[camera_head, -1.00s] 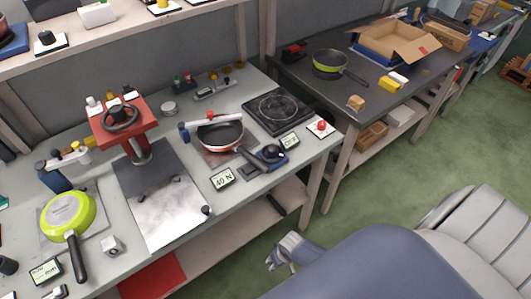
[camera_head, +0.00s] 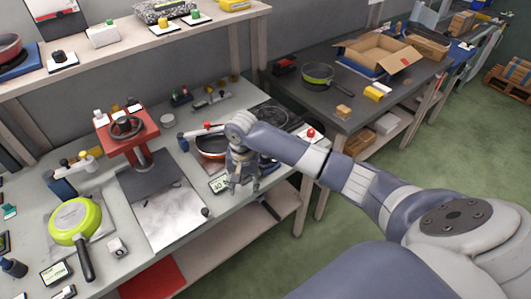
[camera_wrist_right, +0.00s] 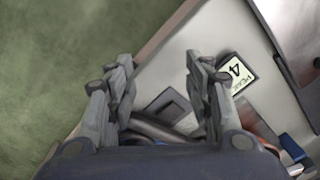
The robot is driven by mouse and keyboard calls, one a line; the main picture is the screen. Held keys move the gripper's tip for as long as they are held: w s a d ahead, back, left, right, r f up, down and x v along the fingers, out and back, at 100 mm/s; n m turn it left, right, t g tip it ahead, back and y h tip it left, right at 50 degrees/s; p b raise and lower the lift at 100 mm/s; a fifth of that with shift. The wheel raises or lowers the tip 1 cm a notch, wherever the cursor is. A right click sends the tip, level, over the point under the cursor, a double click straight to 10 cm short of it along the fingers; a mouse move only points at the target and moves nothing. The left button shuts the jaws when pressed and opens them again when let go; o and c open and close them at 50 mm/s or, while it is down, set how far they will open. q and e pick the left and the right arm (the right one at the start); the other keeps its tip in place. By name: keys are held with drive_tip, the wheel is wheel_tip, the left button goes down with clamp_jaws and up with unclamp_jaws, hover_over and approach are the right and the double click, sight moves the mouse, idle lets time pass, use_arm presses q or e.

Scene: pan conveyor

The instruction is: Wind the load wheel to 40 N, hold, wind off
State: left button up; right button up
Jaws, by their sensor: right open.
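My right gripper (camera_head: 243,187) hangs fingers-down over the front part of the pan fixture, open and empty; its two spread fingers also show in the right wrist view (camera_wrist_right: 158,75). The small dark wheel on a blue base, seen earlier beside the pan handle, is hidden behind my right gripper and arm. The card reading 40 N (camera_head: 217,184) lies just left of the fingers; it also shows in the right wrist view (camera_wrist_right: 238,74). The dark pan with an orange-red side (camera_head: 209,146) sits behind the gripper, partly covered. My left gripper is not in view.
A green pan (camera_head: 75,222) lies further left. A red button (camera_head: 310,133) is near the bench's right end.

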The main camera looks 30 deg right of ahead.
sight(265, 157)
drive_tip(key=w+d+r+m, duration=0.75)
drive_tip(key=d+r, duration=0.35)
drive_tip(key=d, duration=0.2)
wheel_tip(265, 157, down, 11)
drive_tip(key=shift+s+a+r+p, duration=0.1)
drive_tip(key=shift+p, duration=0.6)
drive_tip(key=shift+c, duration=0.6)
drive_tip(key=c, duration=1)
